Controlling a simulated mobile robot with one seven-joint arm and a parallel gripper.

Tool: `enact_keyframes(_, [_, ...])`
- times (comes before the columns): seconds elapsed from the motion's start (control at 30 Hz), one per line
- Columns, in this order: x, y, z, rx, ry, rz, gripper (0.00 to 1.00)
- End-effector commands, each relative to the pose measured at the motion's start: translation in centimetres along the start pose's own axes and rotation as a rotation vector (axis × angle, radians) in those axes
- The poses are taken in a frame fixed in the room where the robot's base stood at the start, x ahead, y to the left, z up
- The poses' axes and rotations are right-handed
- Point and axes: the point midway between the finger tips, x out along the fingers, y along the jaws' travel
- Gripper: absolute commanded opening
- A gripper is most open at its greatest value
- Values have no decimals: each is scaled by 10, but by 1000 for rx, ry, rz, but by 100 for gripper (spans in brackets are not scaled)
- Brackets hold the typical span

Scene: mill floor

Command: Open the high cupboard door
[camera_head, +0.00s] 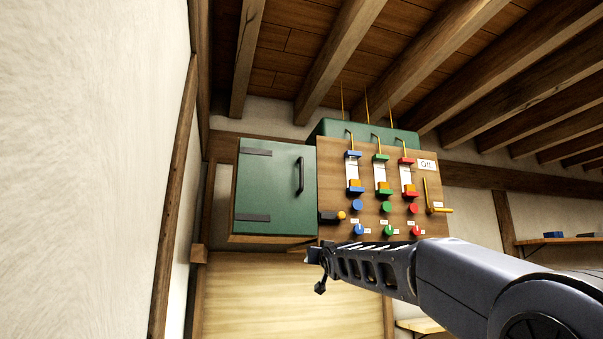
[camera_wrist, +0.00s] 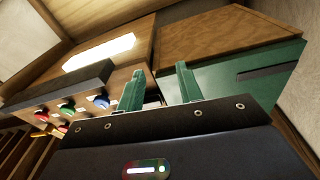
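The high cupboard (camera_head: 275,190) has a green door that looks shut, with a black upright handle (camera_head: 300,175) near its right edge and dark hinge straps at its left. My gripper (camera_head: 316,256) is just below the cupboard's lower right corner, under the handle. In the wrist view, which looks upside down, my gripper's two green fingers (camera_wrist: 160,88) stand apart with nothing seen between them. The green door (camera_wrist: 235,82) and wooden underside show behind them, with one hinge strap at the right. The handle cannot be made out there.
A wooden control panel (camera_head: 330,215) with coloured sliders, knobs and a brass lever adjoins the cupboard's right side. A white wall (camera_head: 90,150) stands close on the left. A shelf (camera_head: 560,240) is at the far right. The space before the door looks clear.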

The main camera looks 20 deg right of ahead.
Motion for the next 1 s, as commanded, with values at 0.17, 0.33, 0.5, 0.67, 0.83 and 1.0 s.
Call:
enact_keyframes(0.17, [20,-12,-95,14,263,-77,36])
enact_keyframes(0.33, [22,-26,-171,18,485,-169,36])
enact_keyframes(0.5, [17,-37,-215,14,623,-240,36])
enact_keyframes(0.67, [15,-42,-230,12,669,-268,36])
enact_keyframes(0.83, [25,-45,-239,12,672,-269,36])
enact_keyframes(1.0, [45,-51,-255,12,671,-269,36])
